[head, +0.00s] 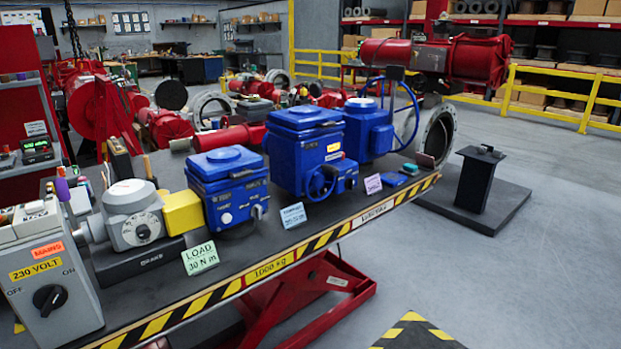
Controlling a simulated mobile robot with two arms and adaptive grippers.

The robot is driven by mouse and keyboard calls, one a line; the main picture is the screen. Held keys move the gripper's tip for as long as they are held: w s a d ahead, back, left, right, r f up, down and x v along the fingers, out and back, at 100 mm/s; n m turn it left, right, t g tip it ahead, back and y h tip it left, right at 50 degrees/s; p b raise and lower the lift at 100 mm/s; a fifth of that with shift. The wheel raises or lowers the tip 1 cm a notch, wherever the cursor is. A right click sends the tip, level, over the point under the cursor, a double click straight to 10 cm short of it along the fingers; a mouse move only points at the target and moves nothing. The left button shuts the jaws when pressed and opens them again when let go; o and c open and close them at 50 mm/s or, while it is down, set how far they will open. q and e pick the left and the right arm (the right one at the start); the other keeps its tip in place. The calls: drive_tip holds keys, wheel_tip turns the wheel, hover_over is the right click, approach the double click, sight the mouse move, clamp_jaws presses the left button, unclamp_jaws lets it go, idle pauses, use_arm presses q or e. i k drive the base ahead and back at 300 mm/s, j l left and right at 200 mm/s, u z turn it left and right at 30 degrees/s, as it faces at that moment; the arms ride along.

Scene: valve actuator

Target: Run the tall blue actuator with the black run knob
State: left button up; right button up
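Three blue actuators stand in a row on the lift table (232,262). The left one (228,190) is low and boxy, with a small grey knob at its lower right. The middle one (298,150) is larger and taller, with a small blue handwheel (322,183) on its front. The right one (366,132) is upright, with a large blue handwheel at its right side. I cannot clearly make out a black run knob on any of them. Neither of my grippers is in view.
A grey mains box (62,275) with a black OFF/ON knob (49,299) stands at the table's left end. A grey load unit (134,215) with a dial and a yellow block (182,212) is beside the left actuator. Label cards line the front edge.

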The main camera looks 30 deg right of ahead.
sight(348, 184)
drive_tip(key=i+l+u, duration=0.15)
drive_tip(key=l+u, duration=0.3)
drive_tip(key=l, duration=0.7)
drive_tip(key=l+u, duration=0.5)
drive_tip(key=l, duration=0.65)
